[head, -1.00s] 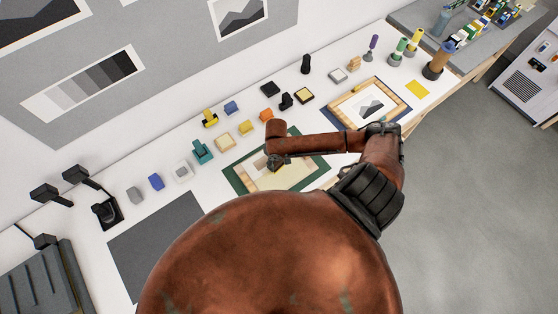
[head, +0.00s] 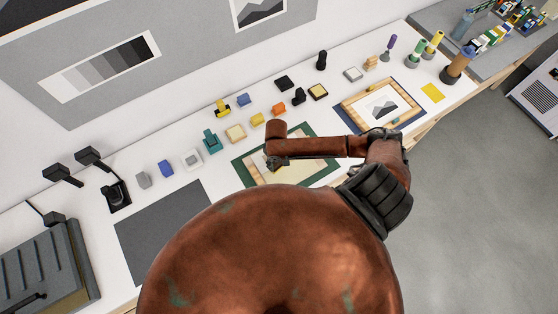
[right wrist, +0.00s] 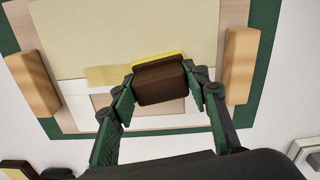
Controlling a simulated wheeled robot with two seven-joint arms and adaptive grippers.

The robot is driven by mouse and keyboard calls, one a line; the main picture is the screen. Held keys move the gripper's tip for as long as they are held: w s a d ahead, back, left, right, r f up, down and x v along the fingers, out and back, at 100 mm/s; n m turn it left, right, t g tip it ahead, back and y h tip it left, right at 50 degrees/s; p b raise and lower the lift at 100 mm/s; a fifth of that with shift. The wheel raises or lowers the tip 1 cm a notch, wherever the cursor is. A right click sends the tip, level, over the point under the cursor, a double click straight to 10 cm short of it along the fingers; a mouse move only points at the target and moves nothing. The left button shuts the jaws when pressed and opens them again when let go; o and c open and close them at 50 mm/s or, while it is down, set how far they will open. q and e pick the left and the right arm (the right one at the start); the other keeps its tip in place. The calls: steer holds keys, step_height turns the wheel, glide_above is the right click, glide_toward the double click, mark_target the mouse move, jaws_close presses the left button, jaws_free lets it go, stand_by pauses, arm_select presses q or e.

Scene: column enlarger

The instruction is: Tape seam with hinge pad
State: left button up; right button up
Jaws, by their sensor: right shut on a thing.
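My right gripper (head: 275,163) is over the green-bordered board (head: 242,171) in the head view. In the right wrist view its two fingers (right wrist: 161,82) are shut on a dark brown pad (right wrist: 161,86) with a yellow edge, apparently the hinge pad. The pad is over the lower edge of a cream sheet (right wrist: 130,35), beside a pale yellow tape strip (right wrist: 108,75) along the seam. Whether the pad touches the strip cannot be told. Two wooden blocks (right wrist: 33,83) (right wrist: 240,65) lie at the sheet's sides. My left gripper is not in view.
Several small coloured blocks and stamps, such as a teal one (head: 211,142), line the bench behind the board. A framed mountain picture (head: 380,106) lies to the right. A dark grey mat (head: 160,225) lies to the left, with a black lamp stand (head: 117,193) behind it.

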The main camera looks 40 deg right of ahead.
stand_by(0.3)
steer(key=shift+w+a, duration=0.15)
steer(key=shift+a, duration=1.05)
steer(key=shift+w+a, duration=0.1)
steer(key=shift+a, duration=1.05)
steer(key=shift+d, duration=0.15)
steer(key=shift+s+d, duration=0.15)
steer(key=shift+d, duration=0.95)
steer(key=shift+s+d, duration=0.1)
steer(key=shift+d, duration=1)
steer(key=shift+s+d, duration=0.15)
steer(key=shift+d, duration=1.05)
steer(key=shift+s+d, duration=0.15)
steer(key=shift+d, duration=1)
